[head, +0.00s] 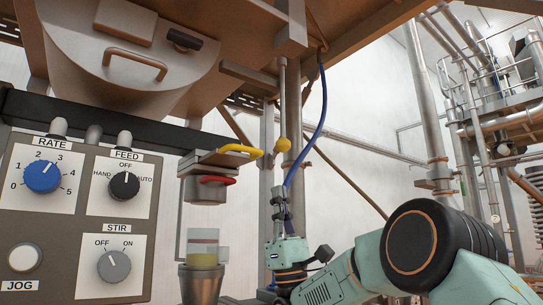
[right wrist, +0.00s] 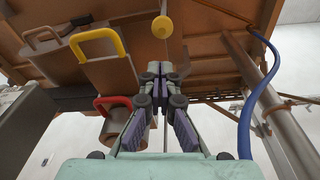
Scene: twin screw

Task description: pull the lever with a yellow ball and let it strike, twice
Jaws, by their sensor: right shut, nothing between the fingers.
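The yellow ball (head: 282,145) hangs at the lower end of a thin rod below the brown overhead frame. It also shows in the right wrist view (right wrist: 162,27), just beyond the fingertips. My right gripper (head: 281,190) points up below the ball, with a gap between them in the head view. In the right wrist view its fingers (right wrist: 163,70) are closed together with nothing between them. My left gripper is in neither view.
A yellow handle (head: 240,150) and a red handle (head: 217,180) sit left of the ball. A cup (head: 203,247) stands below them. A control panel (head: 75,215) fills the left. A blue hose (head: 307,140) and upright pipes run close to the right.

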